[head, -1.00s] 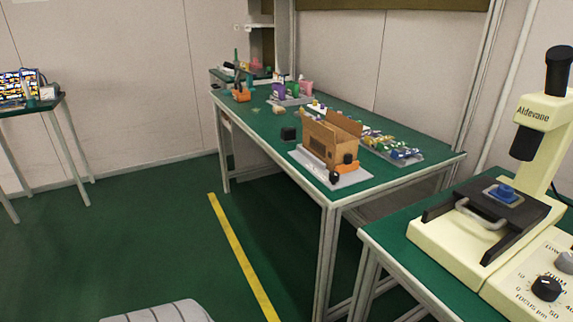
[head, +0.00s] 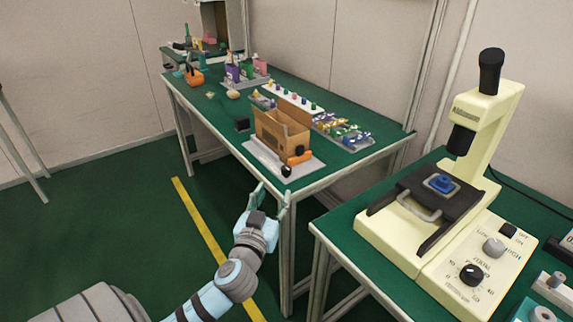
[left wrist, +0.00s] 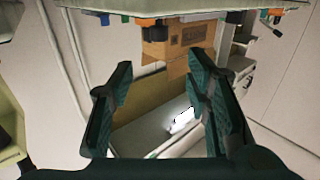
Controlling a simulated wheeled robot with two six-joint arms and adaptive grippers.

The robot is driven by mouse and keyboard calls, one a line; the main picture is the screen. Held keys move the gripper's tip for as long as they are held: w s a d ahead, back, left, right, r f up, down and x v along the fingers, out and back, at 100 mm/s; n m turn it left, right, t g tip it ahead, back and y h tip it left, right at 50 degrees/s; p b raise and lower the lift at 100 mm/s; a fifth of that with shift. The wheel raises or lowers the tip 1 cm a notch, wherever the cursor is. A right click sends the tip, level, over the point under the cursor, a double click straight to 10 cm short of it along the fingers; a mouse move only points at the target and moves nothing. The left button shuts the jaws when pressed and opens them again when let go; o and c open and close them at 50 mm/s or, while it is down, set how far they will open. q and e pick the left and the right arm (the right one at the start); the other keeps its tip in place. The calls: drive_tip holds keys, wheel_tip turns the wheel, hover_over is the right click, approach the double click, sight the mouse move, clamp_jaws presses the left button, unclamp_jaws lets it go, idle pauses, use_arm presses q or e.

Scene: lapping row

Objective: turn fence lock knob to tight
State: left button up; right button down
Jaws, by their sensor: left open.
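A small black knob (head: 286,170) sits at the front corner of a grey plate (head: 262,158), next to an orange cylinder (head: 300,158). I cannot tell for sure that it is the fence lock knob, and no tight mark is readable. An open brown box (head: 283,128) stands on the plate. My left gripper (head: 274,193) is open and empty, in front of the table's near edge, below and apart from the knob. Its two fingers (left wrist: 160,70) also show in the left wrist view, with the box (left wrist: 180,40) beyond them. My right gripper is not in view.
A cream microscope-like machine (head: 435,250) with dials stands on the right bench. The floor left of the table is clear.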

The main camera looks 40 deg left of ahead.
sight(285, 171)
use_arm(q)
drive_tip(key=x, duration=0.6)
drive_tip(key=b+x, duration=0.1)
drive_tip(key=x, duration=0.5)
drive_tip(key=shift+f, duration=0.2)
drive_tip(key=shift+w+a, duration=0.1)
drive_tip(key=shift+w, duration=0.25)
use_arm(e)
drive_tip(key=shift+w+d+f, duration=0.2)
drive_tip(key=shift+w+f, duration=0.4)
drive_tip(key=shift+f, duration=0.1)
